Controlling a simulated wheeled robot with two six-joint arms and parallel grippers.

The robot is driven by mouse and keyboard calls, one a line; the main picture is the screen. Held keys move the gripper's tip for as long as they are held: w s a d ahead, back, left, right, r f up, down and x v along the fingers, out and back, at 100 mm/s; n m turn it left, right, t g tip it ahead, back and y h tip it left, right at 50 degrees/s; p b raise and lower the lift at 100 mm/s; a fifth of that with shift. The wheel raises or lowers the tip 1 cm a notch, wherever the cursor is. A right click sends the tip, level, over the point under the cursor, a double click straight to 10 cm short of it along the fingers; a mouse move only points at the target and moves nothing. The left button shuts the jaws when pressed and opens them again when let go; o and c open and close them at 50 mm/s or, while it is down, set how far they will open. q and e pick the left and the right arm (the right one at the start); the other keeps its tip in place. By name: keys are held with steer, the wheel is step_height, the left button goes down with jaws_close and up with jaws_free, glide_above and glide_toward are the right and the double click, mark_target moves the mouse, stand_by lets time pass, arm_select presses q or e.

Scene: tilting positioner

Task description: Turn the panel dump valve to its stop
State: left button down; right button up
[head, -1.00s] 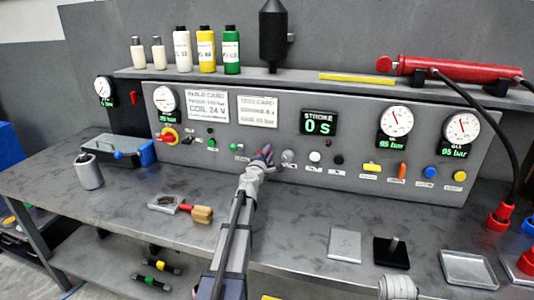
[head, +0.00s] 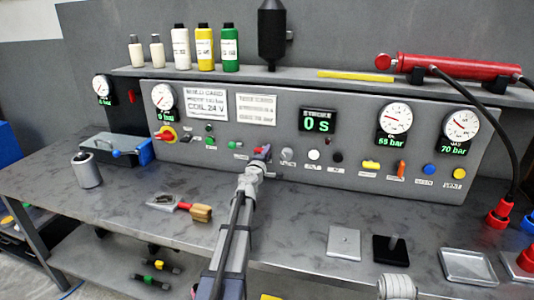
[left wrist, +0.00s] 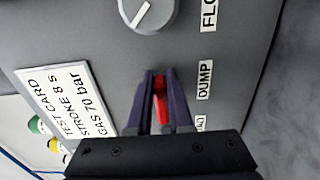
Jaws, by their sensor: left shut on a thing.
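The dump valve's red handle (left wrist: 160,100) shows in the left wrist view, between my left gripper's dark fingers (left wrist: 160,98) and beside the label DUMP (left wrist: 204,80). The left gripper is shut on the handle. In the head view the left gripper (head: 262,153) reaches the lower middle of the grey panel (head: 345,178) and mostly hides the valve. The stroke display (head: 318,120) reads 0 s. The two right gauges (head: 396,118) and (head: 460,125) read about 55 bar and 70 bar.
A pale knob (left wrist: 150,14) is close to the left gripper, and a test card (left wrist: 65,100) reads gas 70 bar. A wooden-handled tool (head: 180,207) lies on the bench left of my arm. A black hose (head: 490,130) hangs at the right.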

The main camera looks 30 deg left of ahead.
arm_select(q)
steer(key=c, duration=0.8)
jaws_free()
steer(key=v, duration=0.7)
steer(key=shift+s+d, duration=0.1)
steer(key=shift+s, duration=0.3)
steer(key=shift+f, duration=0.1)
